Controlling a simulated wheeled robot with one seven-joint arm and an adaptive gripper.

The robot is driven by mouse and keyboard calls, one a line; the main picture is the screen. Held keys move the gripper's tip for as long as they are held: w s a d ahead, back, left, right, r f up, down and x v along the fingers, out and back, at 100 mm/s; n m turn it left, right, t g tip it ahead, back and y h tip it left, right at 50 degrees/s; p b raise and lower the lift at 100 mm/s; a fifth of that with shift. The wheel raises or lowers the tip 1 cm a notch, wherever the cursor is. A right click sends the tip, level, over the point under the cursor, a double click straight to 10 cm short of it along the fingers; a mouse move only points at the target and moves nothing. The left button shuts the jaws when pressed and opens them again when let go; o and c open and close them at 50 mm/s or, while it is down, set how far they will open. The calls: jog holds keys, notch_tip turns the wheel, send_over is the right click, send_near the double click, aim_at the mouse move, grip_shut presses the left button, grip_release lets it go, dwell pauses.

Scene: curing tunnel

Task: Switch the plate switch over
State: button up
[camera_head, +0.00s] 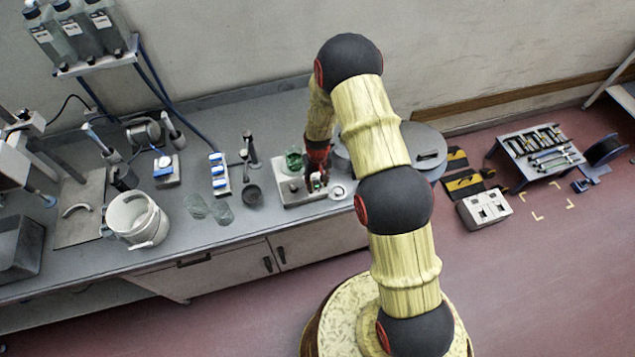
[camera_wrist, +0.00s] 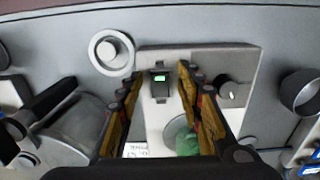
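The plate switch (camera_wrist: 160,84) is a small black rocker with a lit green window, set in a pale grey plate unit (camera_wrist: 205,57). In the head view the green light (camera_head: 316,184) shows on the same unit (camera_head: 292,199) on the bench. My gripper (camera_wrist: 158,72) is open, with one finger on each side of the switch and nothing held between them. Whether the fingertips touch the switch or the unit, I cannot tell. In the head view my gripper (camera_head: 318,165) points down over the unit, partly hidden by its own links.
A dark knob (camera_wrist: 230,91) sits on the unit right of the switch. A clear dish with green contents (camera_wrist: 186,140) is on the unit. A white round piece (camera_wrist: 110,50) stands beside it. A blue-switched strip (camera_head: 218,173) and a white pot (camera_head: 137,220) are farther left.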

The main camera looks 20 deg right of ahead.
jog(key=c, duration=0.4)
grip_shut()
